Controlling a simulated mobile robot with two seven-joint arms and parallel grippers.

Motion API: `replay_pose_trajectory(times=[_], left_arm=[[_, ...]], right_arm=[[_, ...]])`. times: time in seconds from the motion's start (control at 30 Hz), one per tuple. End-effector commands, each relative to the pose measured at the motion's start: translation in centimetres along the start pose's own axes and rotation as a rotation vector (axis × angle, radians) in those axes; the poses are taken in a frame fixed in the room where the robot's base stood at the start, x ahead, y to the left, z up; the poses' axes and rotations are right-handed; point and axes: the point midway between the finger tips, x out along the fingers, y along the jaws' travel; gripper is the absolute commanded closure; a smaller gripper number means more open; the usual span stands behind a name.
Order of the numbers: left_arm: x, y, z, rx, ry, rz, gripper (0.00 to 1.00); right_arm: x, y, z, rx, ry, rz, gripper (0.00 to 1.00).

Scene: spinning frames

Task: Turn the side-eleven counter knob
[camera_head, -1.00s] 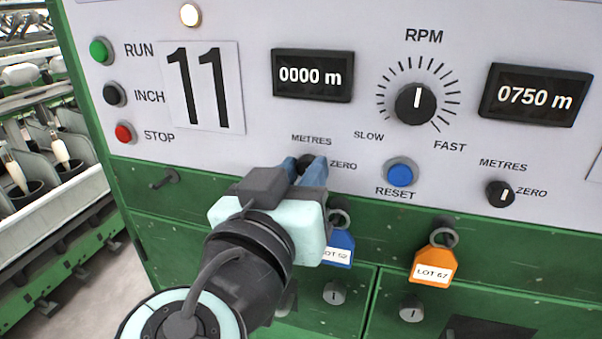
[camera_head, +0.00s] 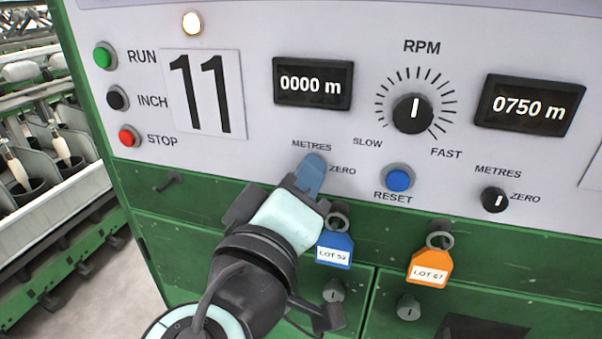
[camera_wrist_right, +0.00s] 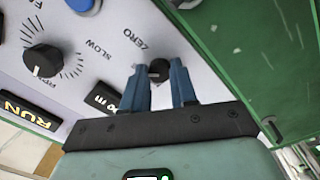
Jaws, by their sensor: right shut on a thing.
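The side-eleven counter knob is a small black knob (camera_wrist_right: 158,70) below the METRES label, left of ZERO. My right gripper (camera_head: 314,164) is shut on it, with one blue finger on each side in the right wrist view (camera_wrist_right: 158,66). In the head view the fingers hide the knob, and its pointer cannot be made out. The number 11 plate (camera_head: 207,93) is up and left of it. The counter display (camera_head: 312,84) above the knob reads 0000 m. My left gripper is not in view.
Right of my gripper are the blue RESET button (camera_head: 398,178), the RPM dial (camera_head: 412,114) and another METRES knob (camera_head: 493,200). A blue LOT 52 tag (camera_head: 334,250) hangs close beside my gripper. An orange LOT 67 tag (camera_head: 429,269) hangs further right. The second display (camera_head: 527,105) reads 0750 m.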

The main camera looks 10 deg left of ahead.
Motion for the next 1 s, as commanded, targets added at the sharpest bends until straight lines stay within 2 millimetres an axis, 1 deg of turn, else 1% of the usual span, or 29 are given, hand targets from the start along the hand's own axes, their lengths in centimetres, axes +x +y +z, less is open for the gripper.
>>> replay_pose_trajectory(times=[0.3, 0.6, 0.8, 1.0], left_arm=[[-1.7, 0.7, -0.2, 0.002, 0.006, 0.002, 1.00], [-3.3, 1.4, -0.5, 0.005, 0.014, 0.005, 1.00], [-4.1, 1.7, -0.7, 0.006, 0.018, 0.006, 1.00], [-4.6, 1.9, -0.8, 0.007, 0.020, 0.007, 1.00]], right_arm=[[0.2, 0.4, 0.1, -0.300, 0.008, 0.006, 1.00], [0.2, 0.3, 0.1, -0.553, 0.018, 0.007, 1.00], [0.2, 0.4, 0.1, -0.673, 0.022, 0.008, 1.00], [0.2, 0.3, 0.1, -0.744, 0.025, 0.009, 1.00]])
